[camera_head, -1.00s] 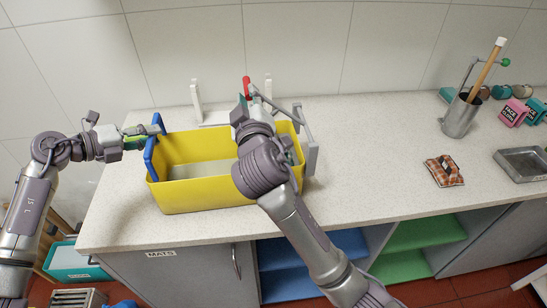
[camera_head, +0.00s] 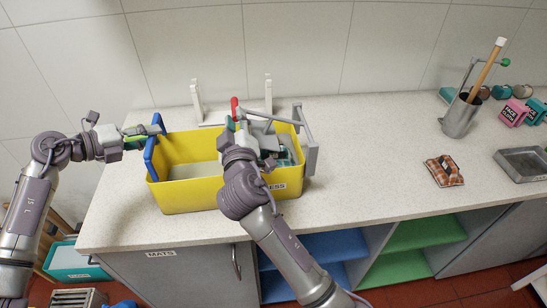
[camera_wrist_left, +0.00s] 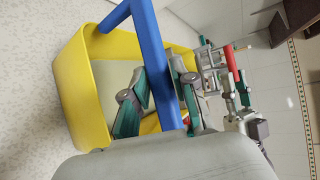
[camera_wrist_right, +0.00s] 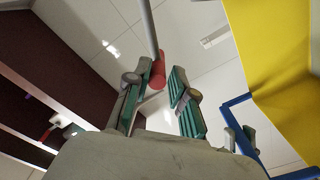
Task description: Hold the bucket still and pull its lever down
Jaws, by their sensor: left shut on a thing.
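The yellow bucket (camera_head: 185,195) stands on the counter. It has a blue handle (camera_head: 150,160) at its left end and a grey wringer frame (camera_head: 311,158) at its right. The lever's red grip (camera_head: 234,107) stands above the bucket's back side. My left gripper (camera_head: 148,130) is shut on the blue handle, whose bar crosses between its fingers in the left wrist view (camera_wrist_left: 157,70). My right gripper (camera_head: 238,132) is at the lever. In the right wrist view, the red grip (camera_wrist_right: 158,70) lies between its parted fingers (camera_wrist_right: 160,85). My right arm hides part of the wringer.
White upright posts (camera_head: 196,101) stand behind the bucket. A metal cup (camera_head: 460,118) with a wooden stick, a checked pouch (camera_head: 443,171) and a grey tray (camera_head: 524,163) lie to the right. The counter between bucket and pouch is clear. Open shelves (camera_head: 420,240) are below.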

